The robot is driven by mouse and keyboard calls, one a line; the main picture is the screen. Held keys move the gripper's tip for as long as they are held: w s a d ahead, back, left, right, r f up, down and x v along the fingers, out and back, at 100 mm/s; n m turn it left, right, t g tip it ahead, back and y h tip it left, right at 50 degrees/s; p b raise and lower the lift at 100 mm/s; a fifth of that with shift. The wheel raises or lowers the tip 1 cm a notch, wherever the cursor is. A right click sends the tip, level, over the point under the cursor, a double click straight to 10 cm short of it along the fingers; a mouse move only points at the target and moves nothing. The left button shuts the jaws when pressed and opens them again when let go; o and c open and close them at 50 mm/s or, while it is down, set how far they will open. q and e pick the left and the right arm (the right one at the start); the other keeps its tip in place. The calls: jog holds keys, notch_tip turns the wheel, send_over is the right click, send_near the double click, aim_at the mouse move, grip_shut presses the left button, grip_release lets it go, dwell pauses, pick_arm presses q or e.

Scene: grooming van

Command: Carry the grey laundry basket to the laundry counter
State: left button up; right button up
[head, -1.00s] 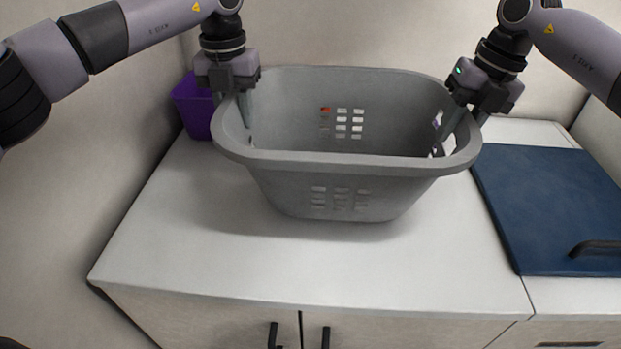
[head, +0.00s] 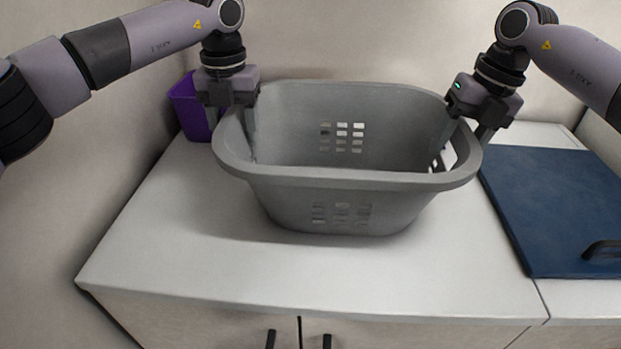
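The grey laundry basket (head: 345,200) is upright and looks empty, over the middle of the white counter (head: 300,270). Its base is at or just above the counter top; I cannot tell whether it touches. My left gripper (head: 232,128) is shut on the basket's left rim, with one finger inside and one outside. My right gripper (head: 464,135) is shut on the right rim in the same way, beside the handle opening. The fingertips are partly hidden by the basket walls.
A purple bin (head: 190,108) stands at the back left, close behind my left gripper. A dark blue panel (head: 555,205) with a black handle lies to the right of the basket. The counter's front left is clear. Walls close off the back and left.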

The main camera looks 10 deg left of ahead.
pick_arm(q)
jog(key=shift+d+r, duration=0.1)
notch_tip(320, 180, up, 11)
jog(key=shift+r, duration=0.2)
pick_arm(e)
jog(key=shift+a, duration=0.1)
pick_arm(q)
jog(key=shift+r, duration=0.2)
pick_arm(e)
jog(key=v, duration=1.2)
pick_arm(q)
jog(key=shift+s, duration=0.1)
pick_arm(e)
jog(key=shift+s+f, duration=0.1)
